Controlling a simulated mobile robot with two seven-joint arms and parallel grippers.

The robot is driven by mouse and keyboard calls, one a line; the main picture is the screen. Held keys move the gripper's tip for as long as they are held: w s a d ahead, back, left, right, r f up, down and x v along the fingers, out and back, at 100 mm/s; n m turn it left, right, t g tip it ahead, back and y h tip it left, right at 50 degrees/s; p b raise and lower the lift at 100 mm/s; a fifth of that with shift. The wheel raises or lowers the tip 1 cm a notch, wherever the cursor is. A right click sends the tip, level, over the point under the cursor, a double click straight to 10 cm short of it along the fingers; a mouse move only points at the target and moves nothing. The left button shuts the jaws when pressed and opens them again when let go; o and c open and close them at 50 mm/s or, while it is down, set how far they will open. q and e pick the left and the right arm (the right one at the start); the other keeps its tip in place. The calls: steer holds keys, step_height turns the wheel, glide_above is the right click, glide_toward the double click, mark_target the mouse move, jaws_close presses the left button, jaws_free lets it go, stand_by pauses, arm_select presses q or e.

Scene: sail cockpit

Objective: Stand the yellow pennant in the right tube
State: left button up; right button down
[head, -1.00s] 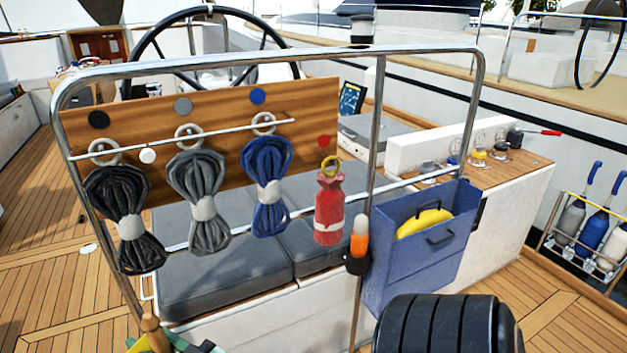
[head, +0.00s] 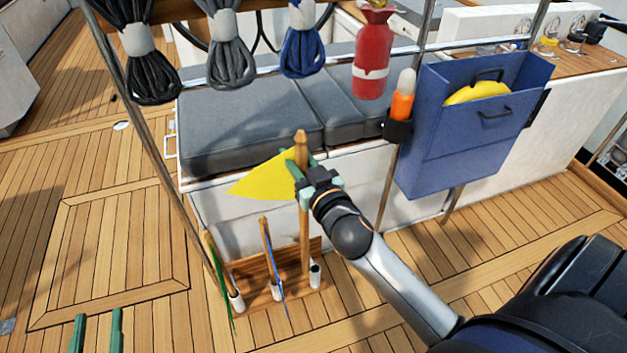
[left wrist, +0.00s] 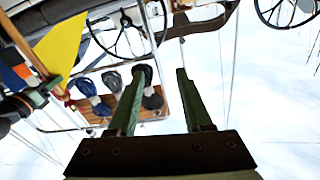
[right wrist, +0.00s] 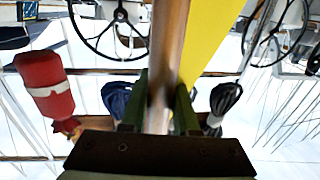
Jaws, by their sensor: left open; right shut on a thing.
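The yellow pennant (head: 262,176) is on an upright wooden staff (head: 304,225). My right gripper (head: 306,174) is shut on the upper staff, and the right wrist view shows the staff (right wrist: 166,60) between its fingers. The staff's lower end is close to the right tube (head: 314,273), a short white tube on a wooden rack (head: 258,302). I cannot tell whether the end is in, behind or beside that tube. My left gripper (head: 96,332) is open and empty at the bottom left, away from the rack; its fingers also show in the left wrist view (left wrist: 158,100).
A green pennant (head: 219,285) stands in the left tube and a blue pennant (head: 275,260) in the middle tube. Open deck lies left.

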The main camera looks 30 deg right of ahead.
arm_select(q)
steer(key=s+d+r+m+t+h+b, duration=0.2)
steer(key=s+r+m+t+h+b, duration=0.2)
steer(key=s+r+m+h+b, duration=0.55)
arm_select(e)
steer(key=w+d+f+m+h+b, duration=0.1)
steer(key=w+d+f+b, duration=0.1)
steer(key=w+d+f, duration=0.3)
steer(key=w+d+f+h+b, duration=0.1)
steer(key=w+d+f, duration=0.25)
steer(key=f, duration=0.35)
arm_select(q)
step_height(320, 180, down, 13)
steer(key=w+d+n+b, duration=0.1)
steer(key=w+n+b, duration=0.1)
steer(key=b, duration=0.9)
steer(key=shift+w+d+f, duration=0.2)
steer(key=shift+w+d, duration=0.1)
steer(key=shift+d, duration=0.05)
arm_select(e)
step_height(320, 180, down, 15)
steer(key=shift+s+d+f, duration=0.2)
steer(key=shift+s, duration=0.05)
steer(key=c, duration=0.6)
jaws_free()
arm_select(q)
steer(key=shift+s+a, duration=0.1)
arm_select(e)
steer(key=shift+s, duration=0.1)
